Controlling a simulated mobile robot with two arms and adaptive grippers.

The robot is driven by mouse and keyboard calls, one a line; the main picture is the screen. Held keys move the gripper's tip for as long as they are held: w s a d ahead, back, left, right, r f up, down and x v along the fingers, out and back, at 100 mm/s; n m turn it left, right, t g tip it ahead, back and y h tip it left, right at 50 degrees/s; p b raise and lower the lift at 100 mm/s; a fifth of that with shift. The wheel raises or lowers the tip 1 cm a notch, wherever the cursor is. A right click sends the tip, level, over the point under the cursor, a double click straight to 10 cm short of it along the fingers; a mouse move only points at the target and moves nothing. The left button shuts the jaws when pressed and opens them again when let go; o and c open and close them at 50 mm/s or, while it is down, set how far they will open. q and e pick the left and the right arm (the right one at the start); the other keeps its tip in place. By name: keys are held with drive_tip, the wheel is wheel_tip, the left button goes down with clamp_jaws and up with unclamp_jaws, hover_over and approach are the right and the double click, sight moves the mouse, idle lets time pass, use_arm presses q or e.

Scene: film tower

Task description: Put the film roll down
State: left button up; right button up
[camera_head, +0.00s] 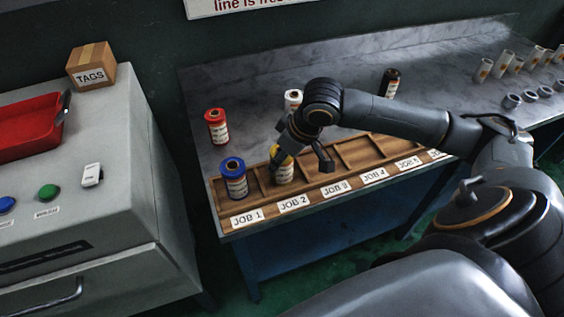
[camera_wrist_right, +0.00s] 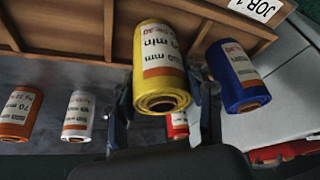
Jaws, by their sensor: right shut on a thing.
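My right gripper (camera_head: 300,163) is shut on the yellow film roll (camera_head: 284,172), which stands upright at the JOB 2 compartment of the wooden tray (camera_head: 352,152). In the right wrist view the yellow roll (camera_wrist_right: 160,65) sits between the two fingers (camera_wrist_right: 163,108). I cannot tell whether its base touches the tray floor. The blue roll (camera_head: 234,180) stands in the JOB 1 compartment, just left of the yellow one. The compartments for JOB 3, 4 and 5 look empty. My left gripper is not in view.
A red roll (camera_head: 217,127), a white roll (camera_head: 293,99) and a black roll (camera_head: 390,84) stand behind the tray on the bench. An orange roll (camera_wrist_right: 16,110) shows in the wrist view. Pale tubes (camera_head: 502,64) and rings stand far right. A grey console (camera_head: 90,170) stands left.

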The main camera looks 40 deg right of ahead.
drive_tip(key=shift+r, duration=0.1)
drive_tip(key=o, duration=1.3)
drive_tip(key=shift+f, duration=0.2)
drive_tip(key=shift+r, duration=0.2)
drive_tip(key=p+v, duration=0.1)
drive_tip(key=v, duration=1.1)
